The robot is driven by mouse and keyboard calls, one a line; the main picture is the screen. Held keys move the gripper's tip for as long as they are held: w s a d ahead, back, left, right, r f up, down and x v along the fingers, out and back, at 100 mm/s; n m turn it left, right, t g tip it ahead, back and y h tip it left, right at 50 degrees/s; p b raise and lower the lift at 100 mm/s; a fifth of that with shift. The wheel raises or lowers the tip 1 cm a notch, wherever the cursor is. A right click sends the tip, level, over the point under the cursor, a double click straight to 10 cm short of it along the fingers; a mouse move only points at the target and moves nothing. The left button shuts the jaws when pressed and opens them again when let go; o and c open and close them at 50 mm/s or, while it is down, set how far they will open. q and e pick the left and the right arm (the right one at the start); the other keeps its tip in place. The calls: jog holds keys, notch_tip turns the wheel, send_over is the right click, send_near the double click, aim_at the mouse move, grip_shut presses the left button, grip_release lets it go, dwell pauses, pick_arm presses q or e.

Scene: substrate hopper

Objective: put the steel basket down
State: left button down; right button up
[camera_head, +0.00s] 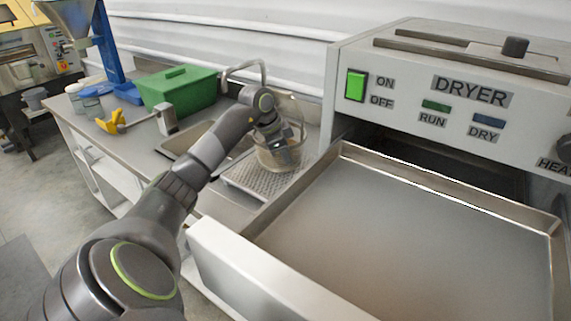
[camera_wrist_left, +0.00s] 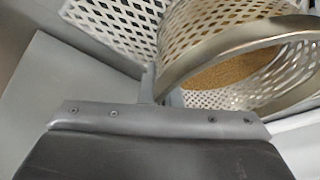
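The steel basket (camera_head: 283,157) is a round perforated basket at the end of my left arm, over or on the perforated drain rack (camera_head: 252,183); I cannot tell whether its bottom touches. In the left wrist view the basket (camera_wrist_left: 215,60) shows its bright rim, holed wall and tan granular contents. My left gripper (camera_wrist_left: 161,92) is at the basket's rim, its narrow fingers close together with the rim between them. In the head view the gripper (camera_head: 281,135) partly covers the basket. My right gripper is out of view.
The dryer (camera_head: 470,98) stands right, its wide empty tray drawer (camera_head: 400,240) pulled out beside the rack.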

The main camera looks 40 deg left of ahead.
pick_arm(q)
notch_tip(320, 180, down, 3)
jog(key=shift+f, duration=0.15)
jog(key=shift+w, duration=0.1)
jog(key=shift+f, duration=0.15)
jog(key=c, duration=1.6)
grip_release()
jog(key=b+v, duration=0.1)
jog(key=v, duration=1.1)
jog(key=shift+s, duration=0.2)
